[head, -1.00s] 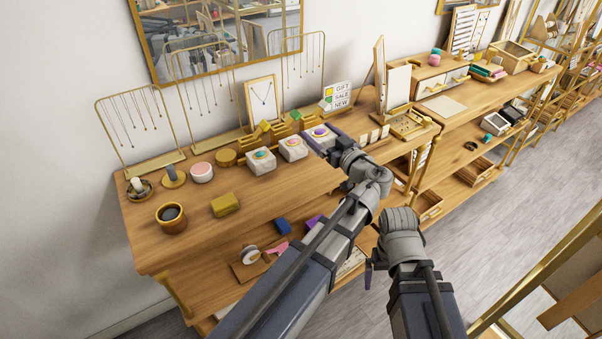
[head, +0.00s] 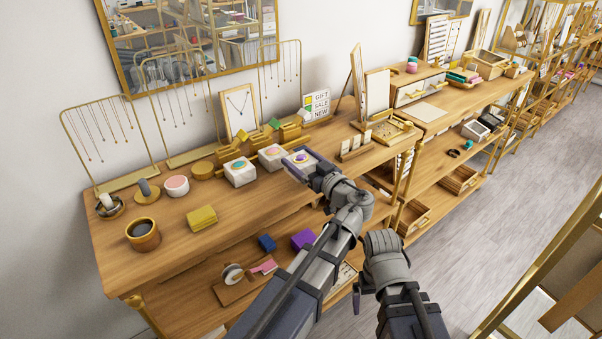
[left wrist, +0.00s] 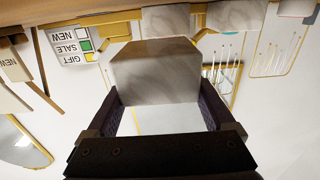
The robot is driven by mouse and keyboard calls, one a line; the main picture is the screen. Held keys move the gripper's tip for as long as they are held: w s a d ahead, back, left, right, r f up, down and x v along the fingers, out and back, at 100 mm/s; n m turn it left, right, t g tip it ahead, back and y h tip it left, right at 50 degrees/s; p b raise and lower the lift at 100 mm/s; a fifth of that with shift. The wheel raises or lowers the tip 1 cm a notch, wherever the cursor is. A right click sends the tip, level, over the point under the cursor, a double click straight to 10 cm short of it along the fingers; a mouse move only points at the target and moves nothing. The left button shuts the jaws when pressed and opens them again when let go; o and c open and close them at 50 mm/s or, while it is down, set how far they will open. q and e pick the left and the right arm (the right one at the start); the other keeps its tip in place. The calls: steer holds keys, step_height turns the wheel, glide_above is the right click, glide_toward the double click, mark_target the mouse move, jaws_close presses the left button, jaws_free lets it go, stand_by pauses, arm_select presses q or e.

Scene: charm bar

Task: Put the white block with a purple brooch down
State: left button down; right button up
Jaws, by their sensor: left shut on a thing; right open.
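The white marbled block with a purple brooch (head: 299,157) is at the right end of a row of similar blocks in the head view. My left gripper (head: 304,166) is shut on it. In the left wrist view the block (left wrist: 155,72) fills the space between the two fingers, and its brooch is hidden. I cannot tell whether its underside touches the wooden table (head: 200,248). My right gripper (head: 367,291) is open and empty, low in front of the table, partly hidden by its own wrist.
A white block with a teal brooch (head: 240,170) and one with a pink brooch (head: 272,156) stand to the left. Behind are yellow display steps (head: 290,132) and a sale sign (head: 316,105). A card holder (head: 356,147) stands to the right. Bare tabletop lies in front of the blocks.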

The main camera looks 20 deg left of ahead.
arm_select(q)
steer(key=shift+f+b, duration=1.4)
steer(key=shift+f, duration=0.3)
steer(key=shift+f, duration=0.1)
jaws_free()
steer(key=shift+r, duration=0.2)
